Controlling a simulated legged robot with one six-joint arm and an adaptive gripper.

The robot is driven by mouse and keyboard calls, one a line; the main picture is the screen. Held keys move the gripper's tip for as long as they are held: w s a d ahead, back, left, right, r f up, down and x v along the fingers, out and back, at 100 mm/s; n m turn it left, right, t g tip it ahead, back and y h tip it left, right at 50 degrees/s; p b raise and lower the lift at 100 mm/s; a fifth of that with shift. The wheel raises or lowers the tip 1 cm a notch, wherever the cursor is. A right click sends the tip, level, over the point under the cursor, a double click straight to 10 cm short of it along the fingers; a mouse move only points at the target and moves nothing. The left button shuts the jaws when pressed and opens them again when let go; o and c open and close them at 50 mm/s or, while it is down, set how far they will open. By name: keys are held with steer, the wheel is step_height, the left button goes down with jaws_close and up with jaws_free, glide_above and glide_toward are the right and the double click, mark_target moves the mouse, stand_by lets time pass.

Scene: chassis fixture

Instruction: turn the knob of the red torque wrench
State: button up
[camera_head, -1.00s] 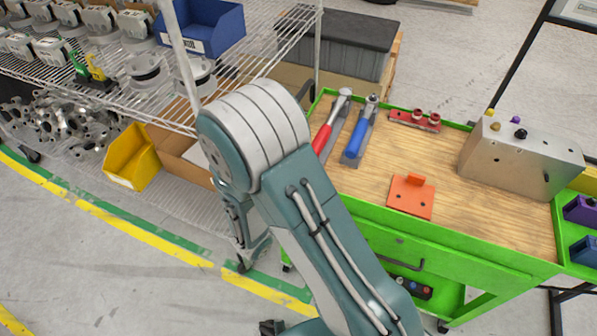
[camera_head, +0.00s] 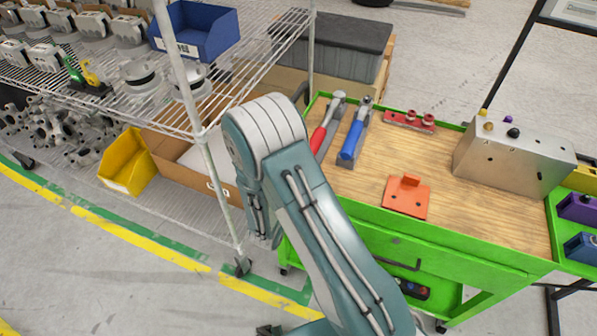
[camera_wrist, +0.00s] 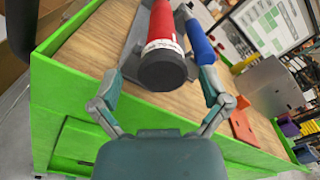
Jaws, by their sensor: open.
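The red torque wrench (camera_head: 318,139) lies on the wooden top of the green cart, near its left end, beside a blue-handled tool (camera_head: 353,139). My arm hides part of its handle in the head view. In the wrist view the red handle (camera_wrist: 164,22) points at the camera, with a white marked band and a dark round knob (camera_wrist: 163,71) at its near end. My gripper (camera_wrist: 161,45) is open, one finger on each side of the wrench's knob end. I cannot tell whether either finger touches it.
An orange bracket (camera_head: 407,196), a red block with round parts (camera_head: 409,121) and a metal box (camera_head: 512,158) stand on the cart top. The blue-handled tool (camera_wrist: 197,42) is close to my right finger. A wire shelf (camera_head: 206,150) stands left of my arm.

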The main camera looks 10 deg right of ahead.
steer(key=shift+w+d, duration=0.35)
steer(key=shift+w, duration=0.1)
steer(key=shift+c, duration=0.4)
steer(key=c, duration=1.1)
steer(key=shift+m, duration=0.3)
steer(key=m, duration=0.5)
steer(key=shift+s+m, duration=0.1)
steer(key=shift+m, duration=0.2)
steer(key=m, duration=0.6)
steer(key=shift+d, duration=0.15)
steer(key=shift+m, duration=0.3)
